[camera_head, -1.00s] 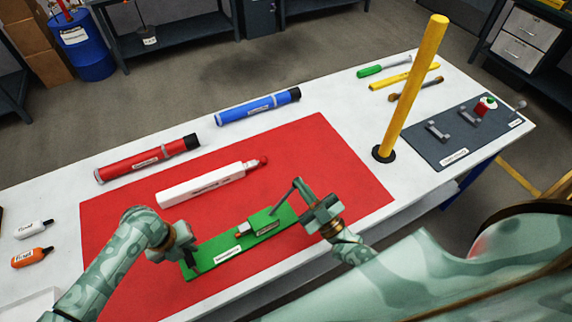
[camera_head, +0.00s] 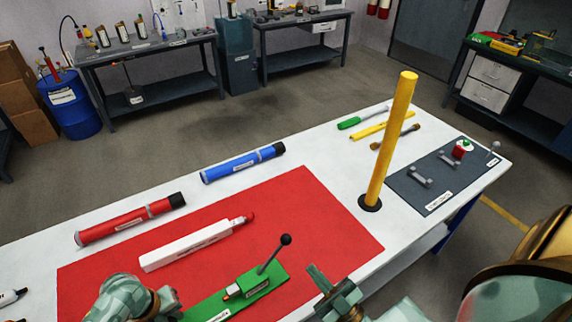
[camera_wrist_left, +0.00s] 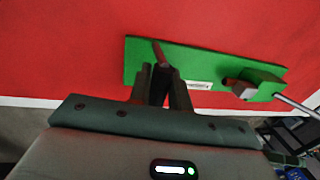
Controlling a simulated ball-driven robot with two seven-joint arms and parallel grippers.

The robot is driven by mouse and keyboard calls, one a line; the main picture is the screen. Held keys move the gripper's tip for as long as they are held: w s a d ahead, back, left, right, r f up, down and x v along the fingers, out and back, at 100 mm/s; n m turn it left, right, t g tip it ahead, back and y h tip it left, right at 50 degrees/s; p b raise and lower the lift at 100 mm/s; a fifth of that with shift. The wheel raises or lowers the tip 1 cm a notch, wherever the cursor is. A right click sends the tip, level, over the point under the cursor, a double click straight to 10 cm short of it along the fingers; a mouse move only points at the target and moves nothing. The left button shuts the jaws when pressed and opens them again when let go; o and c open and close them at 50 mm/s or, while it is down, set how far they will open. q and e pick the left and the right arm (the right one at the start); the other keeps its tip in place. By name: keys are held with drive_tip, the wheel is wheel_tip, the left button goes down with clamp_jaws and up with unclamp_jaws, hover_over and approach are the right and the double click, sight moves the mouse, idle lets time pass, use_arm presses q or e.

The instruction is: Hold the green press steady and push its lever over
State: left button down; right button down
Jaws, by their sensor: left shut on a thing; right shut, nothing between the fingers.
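The green press (camera_head: 268,284) lies on the red mat, its left end cut off low in the head view. Its lever (camera_head: 270,257) tilts up to the right and ends in a black ball. In the left wrist view the press (camera_wrist_left: 205,65) shows lengthwise. My left gripper (camera_wrist_left: 160,75) is shut on a dark reddish upright piece (camera_wrist_left: 160,52) at one end of the press. In the head view its fingertips are hidden. My right gripper (camera_head: 318,275) is shut and empty, right of and below the lever ball, apart from it.
The red mat (camera_head: 310,205) covers the middle of the white table. A white box-shaped tube (camera_head: 190,246), a red tube (camera_head: 130,222) and a blue tube (camera_head: 242,163) lie behind the press. A yellow post (camera_head: 390,140) stands at the right, beside a grey board (camera_head: 415,190).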

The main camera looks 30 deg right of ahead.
use_arm(q)
drive_tip(key=c, duration=1.2)
unclamp_jaws()
